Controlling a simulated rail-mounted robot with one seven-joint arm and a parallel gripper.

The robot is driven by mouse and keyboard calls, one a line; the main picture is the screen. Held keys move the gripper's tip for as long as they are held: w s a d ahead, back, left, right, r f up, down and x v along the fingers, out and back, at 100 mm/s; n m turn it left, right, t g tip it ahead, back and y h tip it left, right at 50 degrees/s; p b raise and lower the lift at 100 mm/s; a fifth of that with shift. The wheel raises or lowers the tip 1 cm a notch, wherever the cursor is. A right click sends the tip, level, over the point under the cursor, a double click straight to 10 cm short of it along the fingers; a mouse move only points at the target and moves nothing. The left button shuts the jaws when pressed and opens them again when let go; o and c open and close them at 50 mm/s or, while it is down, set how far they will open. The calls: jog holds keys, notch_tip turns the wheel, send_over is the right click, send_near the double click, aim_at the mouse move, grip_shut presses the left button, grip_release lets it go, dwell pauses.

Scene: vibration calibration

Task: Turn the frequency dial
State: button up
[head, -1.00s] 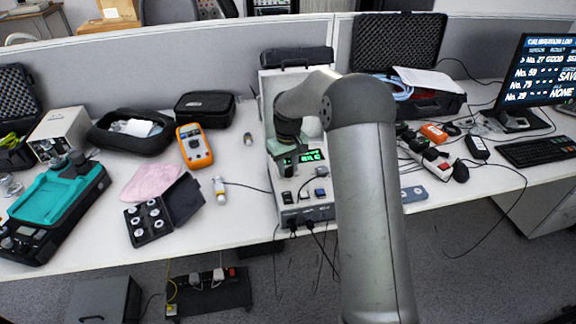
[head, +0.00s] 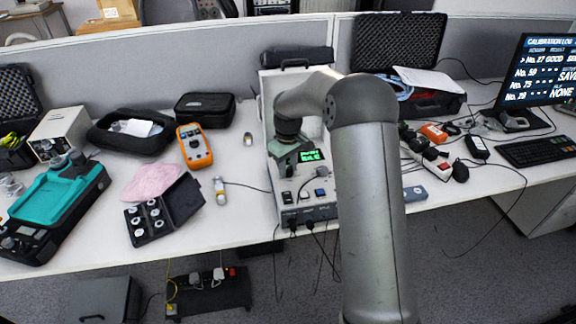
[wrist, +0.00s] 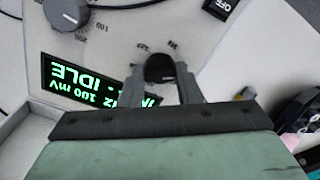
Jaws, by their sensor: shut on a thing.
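The white and grey calibrator unit (head: 322,188) stands on the desk, and its lit green screen (head: 311,155) shows beside my gripper (head: 297,168). In the wrist view the screen (wrist: 98,86) is upside down and reads IDLE and 100 mV. My gripper (wrist: 159,78) has one finger on each side of a small dark knob (wrist: 160,68) and is shut on it. A larger grey knob (wrist: 66,14) with a number scale sits at upper left, apart from the fingers. The small print does not clearly show which knob is the frequency dial.
A rocker switch (wrist: 222,8) is at the top of the wrist view. An orange multimeter (head: 195,146) and a case of weights (head: 150,219) lie left of the unit. A power strip (head: 425,153) and a monitor (head: 542,72) are right.

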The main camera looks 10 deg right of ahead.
aim_at(288, 168)
jog(key=o, duration=1)
jog(key=shift+r, duration=0.15)
notch_tip(288, 168, up, 17)
jog(key=shift+r, duration=0.15)
jog(key=s+f+m, duration=0.2)
jog(key=s, duration=1)
jog(key=s+a+f+m, duration=0.1)
jog(key=s+f+m, duration=0.1)
jog(key=s, duration=1)
jog(key=s+f+m+p, duration=0.1)
jog(key=s+f, duration=0.1)
jog(key=s, duration=1.1)
jog(key=shift+a+f+m, duration=0.15)
jog(key=shift+f+m, duration=0.25)
